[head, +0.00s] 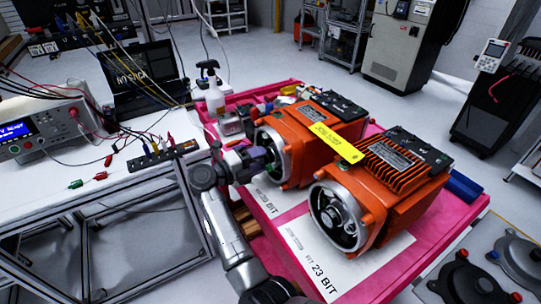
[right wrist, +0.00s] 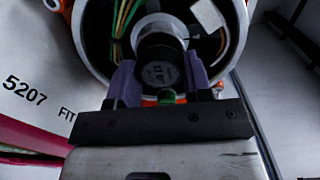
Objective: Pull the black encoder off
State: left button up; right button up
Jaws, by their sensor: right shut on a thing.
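The black encoder (right wrist: 160,70) is a round black cap at the centre of the open round end of an orange motor (right wrist: 240,12). It is in line with a grey hub behind it; I cannot tell whether it is still seated. My right gripper (right wrist: 162,80) has its purple fingers on both sides of it, shut on it. In the head view my right gripper (head: 258,160) reaches into the left orange motor (head: 312,142), and the encoder is mostly hidden there. A small green part (right wrist: 166,97) shows just below the encoder. My left gripper is not in view.
Green-yellow wires (right wrist: 122,25) and a white connector (right wrist: 205,15) lie close around the encoder. A second orange motor (head: 385,185) stands to the right on the pink-covered table (head: 455,215). A yellow tag (head: 337,143) lies between the motors. A spray bottle (head: 211,90) stands behind.

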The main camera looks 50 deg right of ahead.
jog(key=shift+w+a, duration=0.15)
jog(key=shift+a, duration=0.5)
jog(key=shift+w+a, duration=0.15)
jog(key=shift+a, duration=0.35)
jog(key=b+v, duration=0.2)
jog(key=v, duration=0.4)
jog(key=shift+d, duration=0.1)
